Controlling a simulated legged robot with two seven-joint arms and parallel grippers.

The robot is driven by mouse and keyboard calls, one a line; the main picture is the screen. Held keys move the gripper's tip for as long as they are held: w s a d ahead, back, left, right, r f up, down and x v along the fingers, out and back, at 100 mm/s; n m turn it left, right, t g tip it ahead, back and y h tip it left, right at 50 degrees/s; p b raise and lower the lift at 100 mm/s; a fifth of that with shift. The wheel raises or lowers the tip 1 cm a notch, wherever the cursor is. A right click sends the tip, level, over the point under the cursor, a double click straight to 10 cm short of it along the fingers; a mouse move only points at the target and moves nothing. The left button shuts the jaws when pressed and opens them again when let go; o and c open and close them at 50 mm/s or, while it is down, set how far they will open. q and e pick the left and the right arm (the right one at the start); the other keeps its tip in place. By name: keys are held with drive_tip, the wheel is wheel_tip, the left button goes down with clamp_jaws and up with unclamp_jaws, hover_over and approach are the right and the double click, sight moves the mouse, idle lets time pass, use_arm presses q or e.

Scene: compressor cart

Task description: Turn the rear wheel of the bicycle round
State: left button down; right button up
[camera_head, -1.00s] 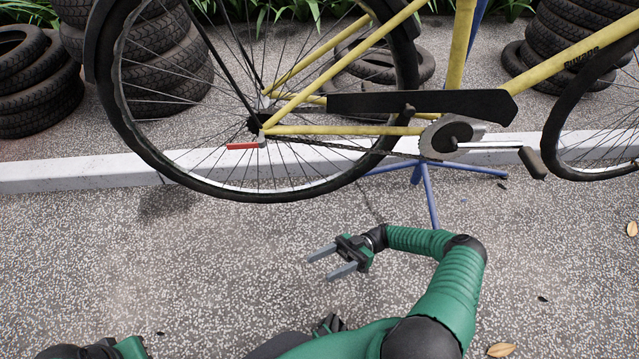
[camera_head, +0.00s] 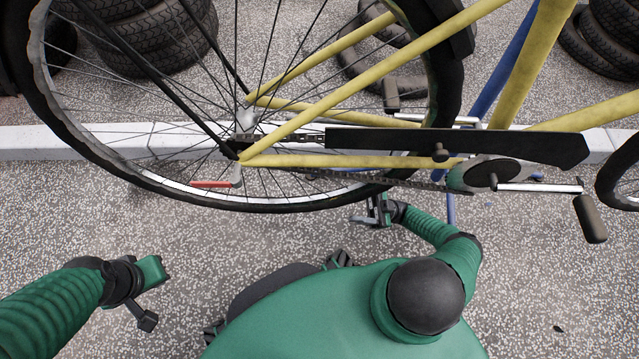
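The bicycle's rear wheel (camera_head: 265,206) fills the upper left, with a black tyre and thin spokes, raised off the ground. The yellow frame (camera_head: 355,162) and black chain guard (camera_head: 455,146) cross its hub and right side.
The crank and pedal (camera_head: 590,218) stand out right of my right arm. A blue stand (camera_head: 488,80) is behind the frame. A pale kerb (camera_head: 100,142) runs behind the wheel, with stacked tyres (camera_head: 150,40) beyond. Paving between my arms is clear.

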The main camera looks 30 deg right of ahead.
drive_tip(key=x, duration=1.4)
drive_tip(key=shift+a+r, duration=0.2)
drive_tip(key=shift+d, duration=0.1)
drive_tip(key=shift+c, duration=0.9)
clamp_jaws()
use_arm(q)
drive_tip(key=shift+d+r, duration=0.1)
drive_tip(key=shift+r, duration=0.8)
